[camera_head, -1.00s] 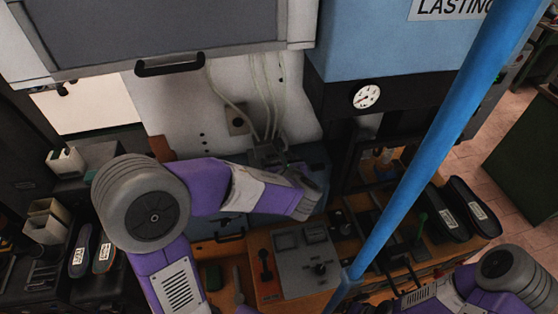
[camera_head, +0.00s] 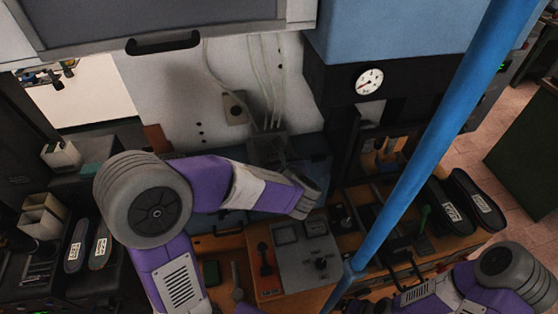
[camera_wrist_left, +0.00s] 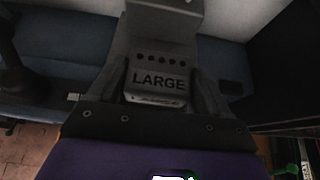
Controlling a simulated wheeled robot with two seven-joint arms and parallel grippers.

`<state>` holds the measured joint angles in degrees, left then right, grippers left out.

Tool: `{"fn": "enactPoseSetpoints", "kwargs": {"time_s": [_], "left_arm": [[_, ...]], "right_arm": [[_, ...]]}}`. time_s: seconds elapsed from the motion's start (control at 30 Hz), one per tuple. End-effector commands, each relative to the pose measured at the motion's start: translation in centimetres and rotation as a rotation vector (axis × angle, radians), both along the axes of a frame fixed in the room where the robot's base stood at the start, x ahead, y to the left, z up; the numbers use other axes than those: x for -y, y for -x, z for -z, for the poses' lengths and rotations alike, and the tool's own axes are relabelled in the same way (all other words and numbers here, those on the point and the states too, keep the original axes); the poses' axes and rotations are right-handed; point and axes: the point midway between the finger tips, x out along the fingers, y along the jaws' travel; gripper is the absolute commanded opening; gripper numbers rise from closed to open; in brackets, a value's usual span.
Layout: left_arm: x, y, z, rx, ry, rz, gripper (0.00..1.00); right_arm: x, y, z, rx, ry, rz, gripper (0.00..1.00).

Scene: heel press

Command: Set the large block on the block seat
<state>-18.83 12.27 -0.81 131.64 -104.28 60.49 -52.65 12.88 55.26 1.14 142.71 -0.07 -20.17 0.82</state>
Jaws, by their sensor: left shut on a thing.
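The large block (camera_wrist_left: 160,84) is grey, with LARGE in dark letters and a row of dark holes above them, in the left wrist view. It sits between the fingers of my left gripper (camera_wrist_left: 158,96), which is shut on it. In the head view my left arm reaches in from the left, and its wrist (camera_head: 305,195) is in front of the blue part of the machine. The gripper and block there are mostly hidden or hard to make out. I cannot pick out the block seat with certainty.
A black press with a round gauge (camera_head: 369,81) is to the right. A blue post (camera_head: 420,150) crosses the right side. Dark insoles (camera_head: 472,200) lie at the right.

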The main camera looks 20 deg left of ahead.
Motion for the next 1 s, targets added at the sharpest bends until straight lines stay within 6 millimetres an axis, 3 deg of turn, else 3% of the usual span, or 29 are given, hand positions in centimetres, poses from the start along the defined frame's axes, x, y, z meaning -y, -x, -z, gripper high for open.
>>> {"fn": "enactPoseSetpoints", "kwargs": {"time_s": [0.77,0.8,0.9,1.0], "left_arm": [[0.0,-0.03,0.75,0.002,0.0,0.0,0.33],[0.01,-0.03,0.72,0.002,0.0,0.0,0.83],[0.0,-0.02,0.72,0.002,-0.001,0.0,0.99],[0.0,-0.02,0.73,0.001,0.0,0.0,1.0]], "right_arm": [[0.0,0.0,0.96,0.0,0.0,0.0,0.92],[0.01,0.0,0.92,0.0,0.0,0.0,0.92],[0.01,0.0,0.9,0.0,0.0,0.0,0.92],[0.01,0.0,0.9,0.0,0.0,0.0,0.92]]}}
